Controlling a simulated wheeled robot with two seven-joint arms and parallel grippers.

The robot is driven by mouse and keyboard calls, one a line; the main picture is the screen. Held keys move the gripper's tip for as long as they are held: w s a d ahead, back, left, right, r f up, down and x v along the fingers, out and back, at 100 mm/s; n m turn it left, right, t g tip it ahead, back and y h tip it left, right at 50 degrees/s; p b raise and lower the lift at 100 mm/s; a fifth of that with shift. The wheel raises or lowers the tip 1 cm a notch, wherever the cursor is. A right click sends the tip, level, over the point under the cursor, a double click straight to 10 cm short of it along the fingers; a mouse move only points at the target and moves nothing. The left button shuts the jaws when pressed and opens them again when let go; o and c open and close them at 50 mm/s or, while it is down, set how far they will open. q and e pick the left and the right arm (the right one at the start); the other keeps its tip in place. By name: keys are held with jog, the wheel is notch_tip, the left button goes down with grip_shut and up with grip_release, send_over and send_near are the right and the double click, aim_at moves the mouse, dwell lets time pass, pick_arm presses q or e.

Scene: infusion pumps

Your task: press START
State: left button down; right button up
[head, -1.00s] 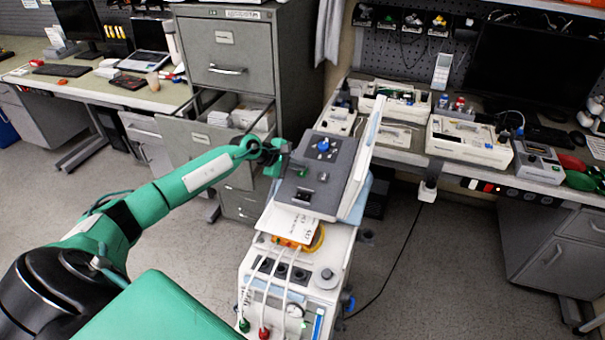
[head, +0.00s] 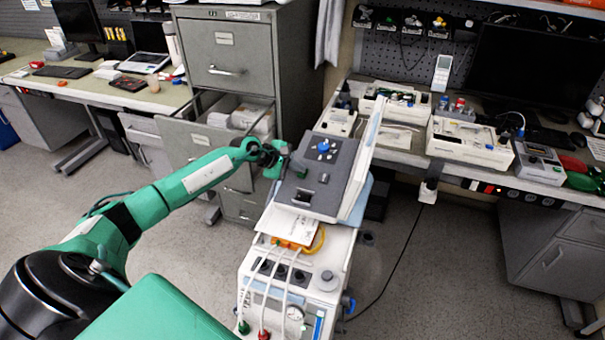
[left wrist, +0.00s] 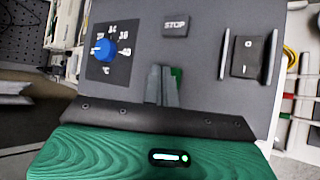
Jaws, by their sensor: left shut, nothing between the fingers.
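The grey control panel (head: 335,165) is tilted on top of a white cart. In the left wrist view a green button (left wrist: 177,76) shows in part behind my fingertips, which hide most of it and any label. My left gripper (head: 294,169) is shut and empty, with its tips (left wrist: 164,70) over the green button. I cannot tell whether they touch it. The STOP button (left wrist: 175,25), dark grey, lies above the tips in that view. A blue dial (left wrist: 103,49) is to the left and a black rocker switch (left wrist: 246,57) to the right. My right gripper is not in view.
A raised white panel (head: 362,165) stands along the right side of the control panel. The white cart (head: 338,268) has cables and orange connectors (head: 289,244) in front. A grey filing cabinet (head: 232,60) with an open drawer stands behind my left arm.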

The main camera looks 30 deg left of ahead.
aim_at(297, 179)
pick_arm(q)
jog(key=shift+f, duration=0.15)
dwell(0.6)
jog(key=shift+s+r, duration=0.15)
jog(key=shift+r, duration=0.65)
jog(key=r, duration=0.1)
jog(key=r+p, duration=0.1)
jog(key=r, duration=0.1)
jog(key=s+r+p, duration=0.1)
jog(key=r, duration=0.1)
jog(key=shift+d, duration=0.15)
jog(key=shift+f, duration=0.1)
dwell(0.4)
